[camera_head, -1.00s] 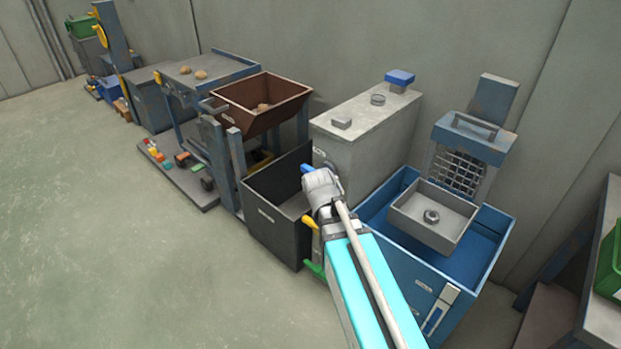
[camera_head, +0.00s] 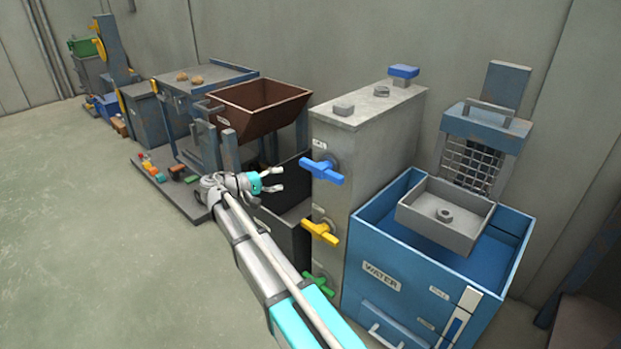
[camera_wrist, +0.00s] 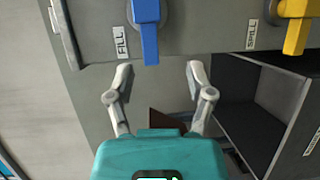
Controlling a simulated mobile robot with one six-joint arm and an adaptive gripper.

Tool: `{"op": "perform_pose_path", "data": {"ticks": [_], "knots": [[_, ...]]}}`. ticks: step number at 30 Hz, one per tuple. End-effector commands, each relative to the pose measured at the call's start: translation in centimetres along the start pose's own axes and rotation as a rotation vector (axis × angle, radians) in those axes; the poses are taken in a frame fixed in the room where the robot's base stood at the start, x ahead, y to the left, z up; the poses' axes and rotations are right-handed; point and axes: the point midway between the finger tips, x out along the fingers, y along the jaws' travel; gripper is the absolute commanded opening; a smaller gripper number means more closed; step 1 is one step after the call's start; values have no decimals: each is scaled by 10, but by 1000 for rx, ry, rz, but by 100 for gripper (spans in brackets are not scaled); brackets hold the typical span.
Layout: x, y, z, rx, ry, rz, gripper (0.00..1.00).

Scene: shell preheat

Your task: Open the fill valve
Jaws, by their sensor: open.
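The fill valve has a blue handle (camera_head: 322,170) high on the narrow face of the grey tank (camera_head: 362,115). In the wrist view this blue handle (camera_wrist: 149,32) sits beside a "FILL" label (camera_wrist: 121,42). My gripper (camera_head: 278,179) is open and empty, to the left of the blue handle with a gap between them. In the wrist view my open fingers (camera_wrist: 160,72) lie below the handle, one to each side of its end. The handle's top is cut off there.
Below the blue handle are a yellow handle (camera_head: 321,232) and a green one (camera_head: 319,285). A dark open bin (camera_head: 290,232) stands behind my gripper, under a brown hopper (camera_head: 240,118). A blue water tub (camera_head: 405,285) stands right of the tank. The floor at left (camera_head: 80,240) is clear.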

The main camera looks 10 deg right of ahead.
Motion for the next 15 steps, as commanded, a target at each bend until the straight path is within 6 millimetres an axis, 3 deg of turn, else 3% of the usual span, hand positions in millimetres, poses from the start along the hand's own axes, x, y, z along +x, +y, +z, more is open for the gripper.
{"op": "perform_pose_path", "data": {"ticks": [6,15], "knots": [[-20,3,-15,15,13,87,69],[-22,5,-15,16,14,93,69]]}}
